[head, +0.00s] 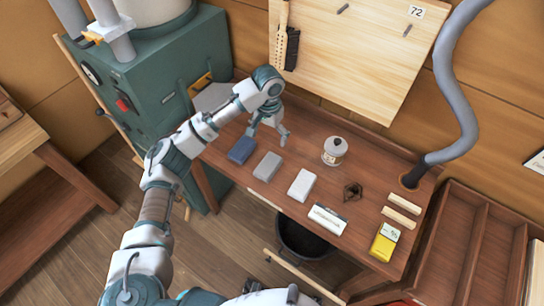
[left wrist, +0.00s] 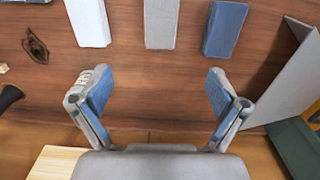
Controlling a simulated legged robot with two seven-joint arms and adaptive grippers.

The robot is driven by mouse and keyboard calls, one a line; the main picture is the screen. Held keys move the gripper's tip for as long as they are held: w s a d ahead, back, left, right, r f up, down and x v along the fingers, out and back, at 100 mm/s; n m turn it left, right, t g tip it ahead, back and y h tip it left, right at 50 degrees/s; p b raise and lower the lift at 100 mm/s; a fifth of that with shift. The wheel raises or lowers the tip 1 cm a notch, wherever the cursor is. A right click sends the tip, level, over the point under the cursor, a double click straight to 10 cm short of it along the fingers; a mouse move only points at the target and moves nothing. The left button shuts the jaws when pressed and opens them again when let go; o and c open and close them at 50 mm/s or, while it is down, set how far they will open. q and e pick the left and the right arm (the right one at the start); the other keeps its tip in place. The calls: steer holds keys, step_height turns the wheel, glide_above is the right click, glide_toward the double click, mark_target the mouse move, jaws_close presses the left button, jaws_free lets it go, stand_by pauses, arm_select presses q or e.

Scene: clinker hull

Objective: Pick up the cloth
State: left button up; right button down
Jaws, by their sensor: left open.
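No thing shows plainly as a cloth. A dark brown crumpled piece (head: 352,191) lies on the workbench right of the middle; I cannot tell if it is the cloth. It also shows at the upper left of the left wrist view (left wrist: 36,46). A blue block (head: 242,150), a grey block (head: 267,166) and a white block (head: 301,185) lie in a row along the front. My left gripper (head: 268,134) is open and empty above the bench, behind the blue and grey blocks. Its spread fingers (left wrist: 155,92) show in the left wrist view. My right gripper is out of view.
A lidded jar (head: 335,151) stands right of my left gripper. A labelled white item (head: 327,218), a yellow item (head: 384,242) and wooden strips (head: 402,210) lie further right. A grey hose (head: 463,100) rises at the bench's right end. A green machine (head: 170,90) stands left.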

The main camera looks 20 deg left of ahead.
arm_select(q)
glide_toward(268, 164)
steer(key=shift+s+d+f+b, duration=0.1)
steer(key=shift+s+f+b, duration=0.05)
steer(key=shift+s+b, duration=0.15)
steer(key=f, duration=0.4)
steer(key=shift+w+d+f, duration=0.15)
steer(key=shift+w+f, duration=0.1)
steer(key=shift+w, duration=0.05)
steer(key=shift+f, duration=0.55)
steer(key=f, duration=0.2)
steer(key=f+b, duration=0.1)
steer(key=shift+a+f, duration=0.2)
steer(key=shift+f, duration=0.6)
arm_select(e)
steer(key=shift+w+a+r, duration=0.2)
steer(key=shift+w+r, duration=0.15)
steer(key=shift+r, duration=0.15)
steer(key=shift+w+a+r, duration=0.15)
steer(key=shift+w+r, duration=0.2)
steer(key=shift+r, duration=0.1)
arm_select(q)
steer(key=c, duration=1.2)
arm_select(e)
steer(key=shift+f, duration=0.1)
